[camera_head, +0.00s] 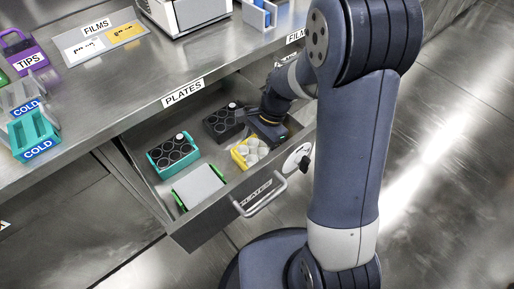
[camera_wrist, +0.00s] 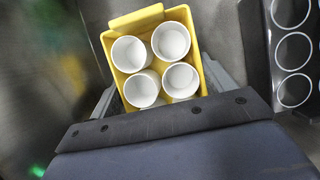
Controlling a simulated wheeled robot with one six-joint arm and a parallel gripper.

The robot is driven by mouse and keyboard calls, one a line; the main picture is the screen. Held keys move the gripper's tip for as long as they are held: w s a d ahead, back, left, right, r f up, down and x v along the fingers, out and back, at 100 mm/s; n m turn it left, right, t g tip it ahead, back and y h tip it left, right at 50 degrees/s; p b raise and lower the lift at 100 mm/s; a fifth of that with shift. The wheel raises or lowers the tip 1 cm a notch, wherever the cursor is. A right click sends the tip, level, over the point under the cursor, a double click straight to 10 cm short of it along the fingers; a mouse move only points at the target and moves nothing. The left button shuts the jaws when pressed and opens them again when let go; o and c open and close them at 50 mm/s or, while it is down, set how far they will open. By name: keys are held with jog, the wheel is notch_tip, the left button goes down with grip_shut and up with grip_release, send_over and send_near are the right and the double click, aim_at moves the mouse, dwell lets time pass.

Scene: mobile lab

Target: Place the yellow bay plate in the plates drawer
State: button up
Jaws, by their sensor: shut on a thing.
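The yellow bay plate (camera_head: 239,157) is a yellow holder with several white round wells, and it is at the right side of the open plates drawer (camera_head: 210,222). The wrist view shows its yellow body (camera_wrist: 137,19) and white wells from above. My gripper (camera_head: 262,138) is shut on it, with a grey finger along each side (camera_wrist: 165,88). The plate is within the drawer walls. Whether its underside touches the drawer floor I cannot tell. Part of the plate is hidden by my gripper.
The drawer also holds a teal-framed black plate (camera_head: 172,153), a dark plate (camera_head: 222,122) and a pale plate with green ends (camera_head: 198,186). The dark plate is close behind the yellow one. The steel bench (camera_head: 110,105) overhangs the drawer's back. The drawer has a handle (camera_head: 264,199).

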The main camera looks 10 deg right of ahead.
jog(key=shift+f, duration=0.2)
jog(key=o, duration=1.1)
jog(key=shift+r, duration=0.1)
jog(key=p+v, duration=0.3)
jog(key=v, duration=0.9)
jog(key=shift+d+p, duration=0.1)
jog(key=shift+p, duration=0.25)
